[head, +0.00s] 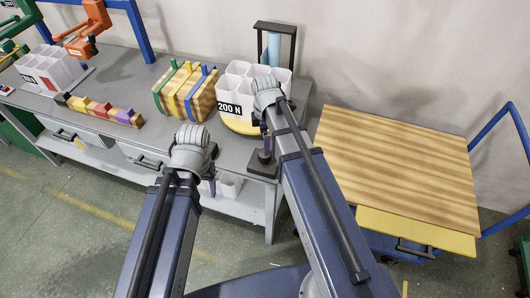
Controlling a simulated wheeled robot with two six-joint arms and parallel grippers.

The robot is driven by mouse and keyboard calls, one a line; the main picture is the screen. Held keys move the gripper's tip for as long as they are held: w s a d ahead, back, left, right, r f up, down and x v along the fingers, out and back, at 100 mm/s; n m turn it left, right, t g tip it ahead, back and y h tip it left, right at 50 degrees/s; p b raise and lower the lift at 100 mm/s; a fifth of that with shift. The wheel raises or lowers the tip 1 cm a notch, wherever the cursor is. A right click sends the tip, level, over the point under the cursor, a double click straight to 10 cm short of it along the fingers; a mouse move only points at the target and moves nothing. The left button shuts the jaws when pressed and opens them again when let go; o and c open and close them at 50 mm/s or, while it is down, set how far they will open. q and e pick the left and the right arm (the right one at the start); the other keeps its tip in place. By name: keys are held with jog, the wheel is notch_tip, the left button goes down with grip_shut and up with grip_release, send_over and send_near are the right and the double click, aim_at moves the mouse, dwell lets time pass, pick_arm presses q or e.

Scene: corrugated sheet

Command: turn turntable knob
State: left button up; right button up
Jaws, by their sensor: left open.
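The turntable appears as a yellow disc (238,126) near the right end of the grey bench, under a cluster of white bins (236,104) labelled "200 N". I cannot pick out its knob; my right arm covers part of the disc's right side. My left gripper (211,186) is open and points down by the bench's front edge, in front of and left of the disc. It is small and partly hidden by my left wrist. My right gripper (264,145) is mostly hidden beneath its wrist, near the disc's right side; its jaws cannot be made out.
A striped wooden block (184,92) stands left of the bins. A row of coloured blocks (98,109) lies further left. A black frame with a blue cylinder (273,48) stands behind the bins. A wood-topped cart (400,160) stands right of the bench.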

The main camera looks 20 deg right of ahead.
aim_at(263, 159)
jog(key=shift+f, duration=0.1)
notch_tip(263, 159, down, 8)
jog(key=b, duration=0.8)
jog(key=shift+r, duration=0.2)
jog(key=shift+c, duration=0.4)
jog(key=c, duration=1.3)
